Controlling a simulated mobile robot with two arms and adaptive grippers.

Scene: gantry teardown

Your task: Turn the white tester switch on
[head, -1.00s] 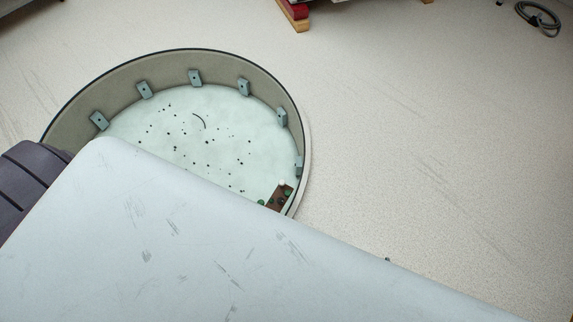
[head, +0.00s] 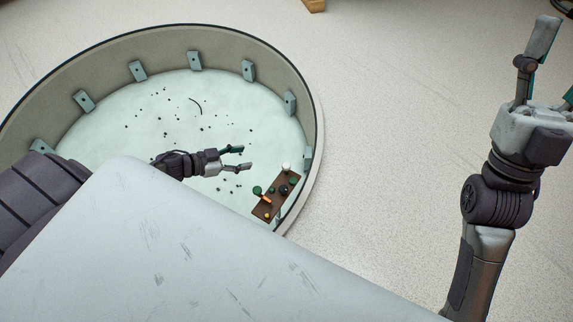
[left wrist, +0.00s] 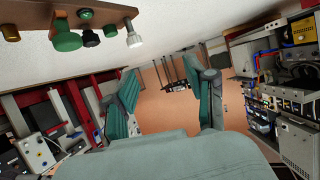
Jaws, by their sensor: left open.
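The white switch (head: 286,167) is a small white knob at the far end of a brown panel (head: 264,209), inside the round tub near its right wall. It also shows in the left wrist view (left wrist: 133,38), at the top, beside green and black knobs. Whether it is on or off I cannot tell. My left gripper (head: 246,158) is open and empty, left of the switch and apart from it. In the left wrist view its two teal fingers (left wrist: 165,68) are spread. My right gripper (head: 560,62) is at the right edge, partly cut off, with its fingers apart.
The round tub (head: 313,115) has a raised rim with grey blocks along its inner wall. Small dark bits lie on its pale floor. Speckled floor right of the tub is clear.

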